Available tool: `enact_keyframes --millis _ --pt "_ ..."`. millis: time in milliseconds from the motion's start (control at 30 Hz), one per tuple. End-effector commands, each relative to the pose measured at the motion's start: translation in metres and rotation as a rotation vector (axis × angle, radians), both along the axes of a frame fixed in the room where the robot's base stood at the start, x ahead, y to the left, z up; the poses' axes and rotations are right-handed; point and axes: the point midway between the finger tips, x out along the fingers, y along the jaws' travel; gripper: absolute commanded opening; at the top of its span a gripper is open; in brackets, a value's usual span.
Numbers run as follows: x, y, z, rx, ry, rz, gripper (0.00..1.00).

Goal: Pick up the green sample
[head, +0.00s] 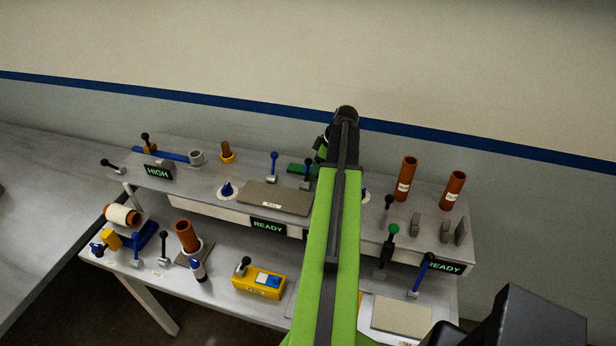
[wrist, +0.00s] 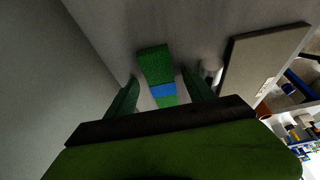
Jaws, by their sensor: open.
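The green sample is a green bar with a blue band; it shows in the wrist view (wrist: 155,66) and partly in the head view (head: 299,168), lying on the upper shelf (head: 213,199). My gripper (wrist: 159,78) is open in the wrist view. Its two green fingers stand to the left and right of the sample, with a gap on each side. The sample's near end runs down toward the dark gripper body. In the head view my arm hides part of the gripper and of the sample's right end.
A flat grey-brown plate (head: 275,197) lies just in front of the sample; it is at right in the wrist view (wrist: 262,62). Small levers with blue (head: 273,165) and dark (head: 307,172) knobs stand close by. Orange-brown cylinders (head: 406,178) stand farther right. The wall is behind the shelf.

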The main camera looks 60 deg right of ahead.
Motion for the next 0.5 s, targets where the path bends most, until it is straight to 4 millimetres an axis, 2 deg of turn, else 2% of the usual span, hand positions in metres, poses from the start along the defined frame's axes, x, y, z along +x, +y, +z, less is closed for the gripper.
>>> enact_keyframes --millis 133,500 --pt "0.0 0.0004 0.0019 0.001 0.001 0.0 0.62" --pt "0.0002 0.0006 0.002 0.0 0.001 0.001 0.13"
